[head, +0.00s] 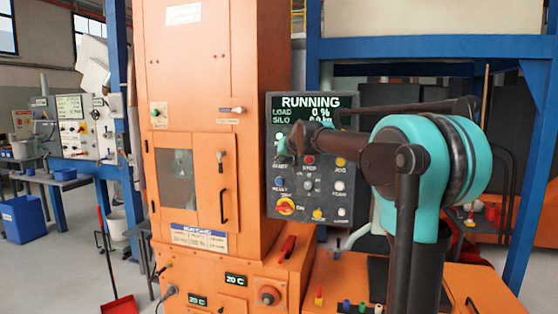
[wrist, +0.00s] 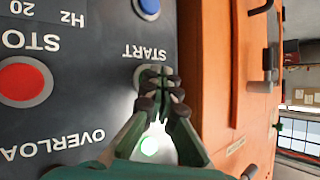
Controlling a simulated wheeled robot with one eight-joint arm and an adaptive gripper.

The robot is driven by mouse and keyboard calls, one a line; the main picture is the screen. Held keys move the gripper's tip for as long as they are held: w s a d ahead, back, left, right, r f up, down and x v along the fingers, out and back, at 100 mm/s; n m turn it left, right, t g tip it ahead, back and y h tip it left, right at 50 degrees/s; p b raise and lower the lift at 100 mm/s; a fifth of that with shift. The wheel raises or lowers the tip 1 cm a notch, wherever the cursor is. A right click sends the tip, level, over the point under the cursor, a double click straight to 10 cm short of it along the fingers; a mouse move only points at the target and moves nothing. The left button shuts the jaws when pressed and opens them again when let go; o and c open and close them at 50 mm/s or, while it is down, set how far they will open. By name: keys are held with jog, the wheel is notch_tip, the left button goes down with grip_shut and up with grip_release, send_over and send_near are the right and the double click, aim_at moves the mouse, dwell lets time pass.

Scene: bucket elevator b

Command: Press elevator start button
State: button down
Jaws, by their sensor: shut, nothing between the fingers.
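The dark control panel (head: 352,172) is on the orange machine. Its display (head: 311,102) reads RUNNING, load 0 %. My gripper (head: 288,142) is at the panel's left side, over the START position. In the wrist view, turned upside down, my gripper (wrist: 163,80) is shut and empty, its fingertips over the start button (wrist: 141,73) under the START label. Only the button's pale rim shows, so I cannot tell whether it is pressed in. A glowing green lamp (wrist: 150,146) shows between the fingers.
The red stop button (wrist: 25,82) is close beside; a blue button (wrist: 148,8) is also near. The orange cabinet (head: 205,60) stands left of the panel. A red dustpan (head: 122,303) is on the floor at left. Blue posts (head: 534,150) stand at right.

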jog(key=shift+s+a, duration=0.2)
jog(key=shift+s, duration=0.6)
jog(key=shift+s, duration=0.1)
jog(key=s, duration=0.1)
jog(key=s+a, duration=0.1)
jog(key=s, duration=0.2)
jog(key=shift+s+a, duration=0.3)
dwell(0.5)
jog(key=s+d+f+g+h, duration=0.1)
jog(key=s+d+f+g, duration=0.1)
jog(key=s+d+f, duration=0.55)
jog(key=s+d+f+g+h, duration=0.1)
jog(key=s+d+f, duration=0.1)
jog(key=s+f, duration=0.95)
jog(key=s+d+f+g+h, duration=0.1)
jog(key=s+d+f+g, duration=0.1)
jog(key=s+f, duration=0.8)
jog(key=s+d+f+m+g+h, duration=0.1)
jog(key=s+d+f, duration=0.4)
jog(key=s+f, duration=0.5)
notch_tip(320, 180, down, 3)
jog(key=shift+d+r+g, duration=0.2)
jog(key=shift+d+g, duration=0.05)
jog(key=shift+g, duration=0.45)
